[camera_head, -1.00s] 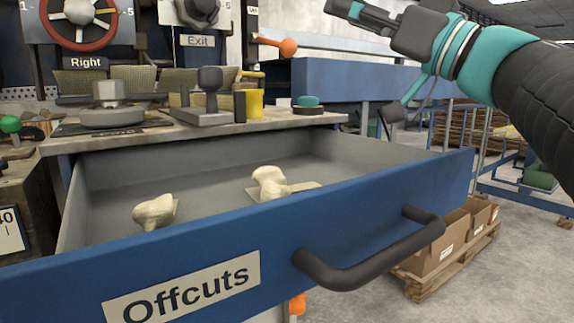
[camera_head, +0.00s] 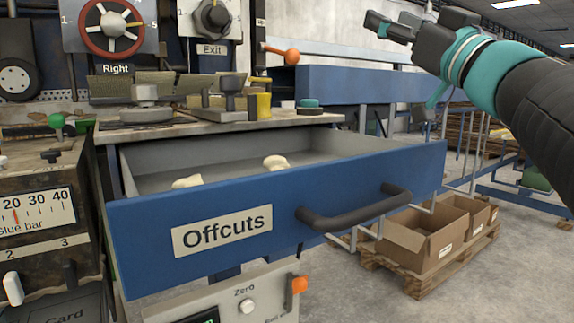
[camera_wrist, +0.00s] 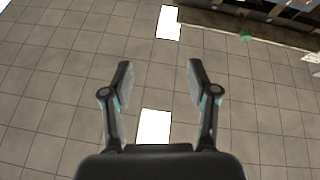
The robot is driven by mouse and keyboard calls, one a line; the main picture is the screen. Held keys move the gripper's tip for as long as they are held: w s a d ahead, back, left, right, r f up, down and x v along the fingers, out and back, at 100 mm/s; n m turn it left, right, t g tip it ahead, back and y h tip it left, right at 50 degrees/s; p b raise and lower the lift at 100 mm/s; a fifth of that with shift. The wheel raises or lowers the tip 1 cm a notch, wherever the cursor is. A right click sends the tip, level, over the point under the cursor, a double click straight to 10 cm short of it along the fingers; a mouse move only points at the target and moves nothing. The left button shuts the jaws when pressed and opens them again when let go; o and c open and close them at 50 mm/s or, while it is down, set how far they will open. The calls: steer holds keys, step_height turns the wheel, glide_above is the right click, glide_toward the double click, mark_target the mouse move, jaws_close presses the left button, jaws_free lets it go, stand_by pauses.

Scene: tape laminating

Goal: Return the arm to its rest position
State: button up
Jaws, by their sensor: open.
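My gripper (camera_head: 390,27) is raised at the top right in the head view, above and beyond the right end of the open drawer, touching nothing there. In the wrist view my gripper (camera_wrist: 160,85) has its two fingers spread apart with nothing between them. Behind the fingers is a tiled grey surface with bright white rectangles.
A blue drawer (camera_head: 380,167) labelled "Offcuts" stands pulled out, with pale lumps (camera_head: 276,162) inside and a black handle (camera_head: 355,212). Cardboard boxes (camera_head: 415,242) sit on a pallet at the right. A worktop with tools is behind the drawer. Open floor lies at lower right.

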steer(key=w+d+f+m+h, duration=0.4)
steer(key=d+f+m+h, duration=0.45)
steer(key=d+h, duration=0.4)
steer(key=s+d+f+m+g+h, duration=0.25)
steer(key=f+g+h, duration=0.25)
steer(key=f, duration=1)
steer(key=s+a+f+n+g+y, duration=0.15)
steer(key=s+f+g, duration=0.25)
steer(key=f, duration=0.5)
steer(key=s+a+f+g+y, duration=0.1)
steer(key=s+a+f+g, duration=0.25)
steer(key=f, duration=0.65)
steer(key=s+a+f+n+g+y, duration=0.2)
steer(key=s+a+f+y, duration=0.2)
steer(key=s+a+f, duration=0.6)
steer(key=shift+s, duration=0.7)
steer(key=shift+g, duration=0.25)
